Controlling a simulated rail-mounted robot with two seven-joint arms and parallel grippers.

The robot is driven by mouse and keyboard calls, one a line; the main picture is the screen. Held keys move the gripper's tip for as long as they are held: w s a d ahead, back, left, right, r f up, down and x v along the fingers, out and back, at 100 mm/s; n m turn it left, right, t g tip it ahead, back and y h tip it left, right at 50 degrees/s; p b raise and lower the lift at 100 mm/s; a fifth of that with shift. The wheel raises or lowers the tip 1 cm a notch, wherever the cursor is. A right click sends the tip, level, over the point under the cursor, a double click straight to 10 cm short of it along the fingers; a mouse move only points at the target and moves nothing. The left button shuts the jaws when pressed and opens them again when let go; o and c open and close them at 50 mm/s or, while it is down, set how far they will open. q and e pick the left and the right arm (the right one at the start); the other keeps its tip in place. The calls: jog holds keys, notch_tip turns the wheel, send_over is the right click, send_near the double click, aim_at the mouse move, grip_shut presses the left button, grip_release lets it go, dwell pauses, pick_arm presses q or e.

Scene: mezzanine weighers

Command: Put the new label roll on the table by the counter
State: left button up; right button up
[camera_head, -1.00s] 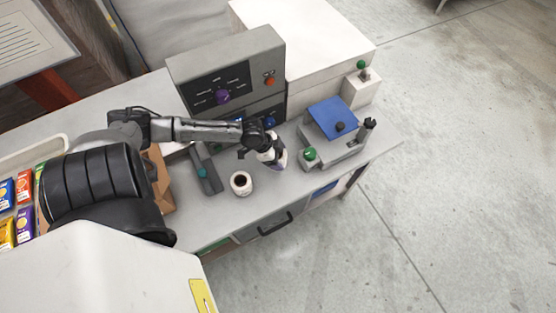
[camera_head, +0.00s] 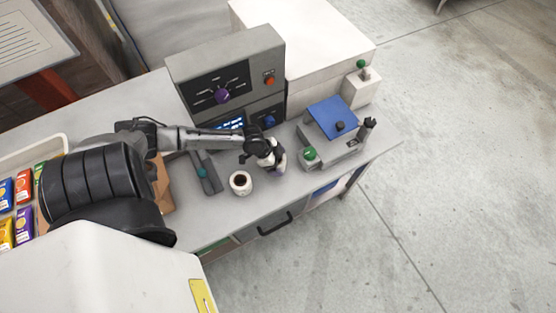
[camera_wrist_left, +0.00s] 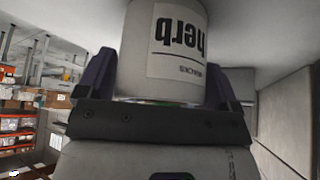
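My left gripper (camera_head: 274,168) reaches over the counter (camera_head: 212,224), pointing down, between a white roll-like cylinder with a dark round centre (camera_head: 240,183) and the scale (camera_head: 335,142). In the left wrist view its dark purple fingers (camera_wrist_left: 160,78) stand close against both sides of a white cylinder (camera_wrist_left: 128,45) with a printed patch reading "herb", upside down in the picture. The gripper looks shut on it. The far end of this cylinder is cut off, so I cannot tell whether it touches the counter. Which cylinder is the new label roll is unclear. My right gripper is not in view.
A grey control box (camera_head: 225,70) with a purple knob and small screen stands at the back. The blue-topped scale has a green button. A grey device (camera_head: 206,172) lies left of the roll. A tray of colourful packets (camera_head: 24,198) is at left. Open floor lies right.

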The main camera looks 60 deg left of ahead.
pick_arm(q)
jog(key=shift+o, duration=1.1)
jog(key=shift+s+r+p, duration=0.1)
jog(key=shift+r+p, duration=0.35)
jog(key=shift+r, duration=0.05)
jog(key=shift+p+v, duration=5.05)
jog(key=shift+v, duration=0.55)
jog(key=s+d+r+g, duration=0.1)
jog(key=s+d, duration=0.2)
jog(key=d, duration=0.6)
jog(key=s+d+r, duration=0.2)
jog(key=s+d, duration=0.1)
jog(key=d, duration=0.6)
jog(key=s+d+r+n+y, duration=0.3)
jog(key=r+n, duration=0.1)
jog(key=r, duration=0.5)
jog(key=shift+d+r+n, duration=0.3)
jog(key=shift+r, duration=0.05)
